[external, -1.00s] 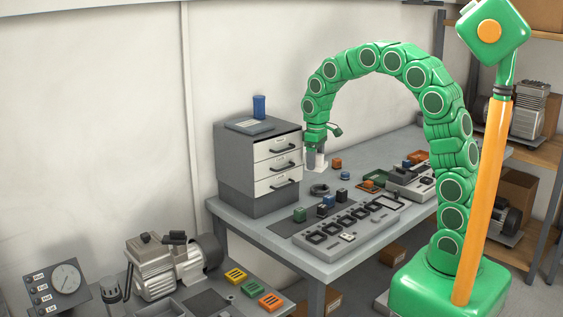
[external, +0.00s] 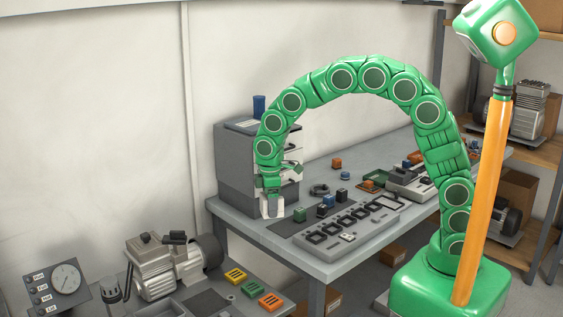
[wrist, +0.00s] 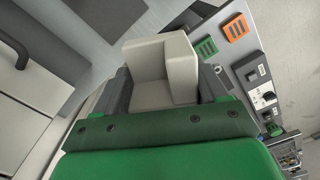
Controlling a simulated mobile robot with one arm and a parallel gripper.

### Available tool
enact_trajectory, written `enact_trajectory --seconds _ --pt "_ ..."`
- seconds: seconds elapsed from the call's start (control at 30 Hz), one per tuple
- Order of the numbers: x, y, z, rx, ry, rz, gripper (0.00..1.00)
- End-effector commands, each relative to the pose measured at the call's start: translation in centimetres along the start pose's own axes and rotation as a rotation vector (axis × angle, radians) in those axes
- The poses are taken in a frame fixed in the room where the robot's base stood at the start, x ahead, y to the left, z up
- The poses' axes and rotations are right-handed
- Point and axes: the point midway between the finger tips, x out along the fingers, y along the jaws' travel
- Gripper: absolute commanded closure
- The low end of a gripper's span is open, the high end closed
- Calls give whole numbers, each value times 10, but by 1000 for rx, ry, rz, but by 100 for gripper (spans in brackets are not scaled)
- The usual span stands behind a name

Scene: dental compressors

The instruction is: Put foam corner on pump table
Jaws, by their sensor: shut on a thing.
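The foam corner is a pale, off-white angled block (wrist: 172,66) in the wrist view, with an upright wall and a flat base. My gripper (wrist: 168,88) is shut on it, one grey finger on each side. In the external view, my gripper (external: 271,203) points down with the pale foam corner (external: 272,210) at its tip, beside the drawer cabinet near the workbench's left edge. The pump table (external: 222,288) is at the lower left, bearing a grey pump (external: 165,267). The gripper is to the right of the pump and higher in the picture.
Yellow (external: 236,275), green (external: 251,288) and orange (external: 271,302) slotted blocks lie along the pump table's right side. A gauge panel (external: 58,283) stands at its left. The drawer cabinet (external: 235,165) stands on the workbench (external: 255,227), with small blocks and a grey tray.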

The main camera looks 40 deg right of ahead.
Motion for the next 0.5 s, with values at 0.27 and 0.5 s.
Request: enact_trajectory --seconds 0.27,0.5 --pt "29 -65 -50 -194 -1 -1 56" --pt "53 -124 -83 -357 -4 -2 56"
